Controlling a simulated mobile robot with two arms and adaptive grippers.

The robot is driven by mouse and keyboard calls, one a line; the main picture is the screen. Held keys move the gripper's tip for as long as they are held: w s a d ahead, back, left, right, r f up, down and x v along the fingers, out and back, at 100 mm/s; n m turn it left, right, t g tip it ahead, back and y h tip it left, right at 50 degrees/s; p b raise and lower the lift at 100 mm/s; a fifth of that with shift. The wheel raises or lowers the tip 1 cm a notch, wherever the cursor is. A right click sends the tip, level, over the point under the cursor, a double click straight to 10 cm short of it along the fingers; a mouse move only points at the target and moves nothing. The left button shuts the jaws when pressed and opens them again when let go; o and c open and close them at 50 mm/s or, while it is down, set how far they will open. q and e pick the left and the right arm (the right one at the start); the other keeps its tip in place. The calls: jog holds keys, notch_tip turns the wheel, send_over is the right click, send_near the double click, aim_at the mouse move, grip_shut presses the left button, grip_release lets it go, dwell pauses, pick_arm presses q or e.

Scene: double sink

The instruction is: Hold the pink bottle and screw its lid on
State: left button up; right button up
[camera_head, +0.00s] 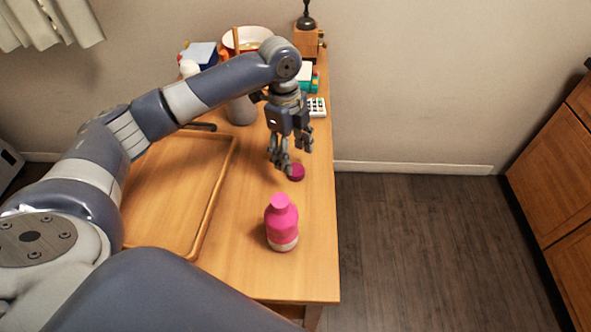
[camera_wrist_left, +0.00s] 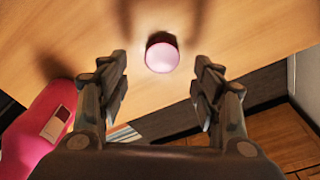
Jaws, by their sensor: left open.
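The pink bottle (camera_head: 281,222) stands upright on the wooden table, near its front right part. It also shows at the left edge of the left wrist view (camera_wrist_left: 40,130). The lid (camera_head: 296,172), a small dark pink disc, lies on the table behind the bottle, near the right edge. In the left wrist view the lid (camera_wrist_left: 161,54) shows a light pink top, ahead of and between the fingers. My left gripper (camera_head: 290,163) is open and empty, pointing down close above the lid. Whether a finger touches the lid I cannot tell. My right gripper is not in view.
A wooden tray (camera_head: 203,217) lies on the table left of the bottle. A bowl (camera_head: 247,38), a grey container (camera_head: 241,110), a calculator (camera_head: 317,106) and other items crowd the table's back. The table's right edge is close to the lid; bare floor lies beyond.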

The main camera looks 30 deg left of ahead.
aim_at(295, 170)
pick_arm(q)
jog(key=shift+w+d+f+p, duration=0.15)
jog(key=shift+f+p, duration=0.45)
jog(key=shift+f, duration=2)
jog(key=c, duration=0.8)
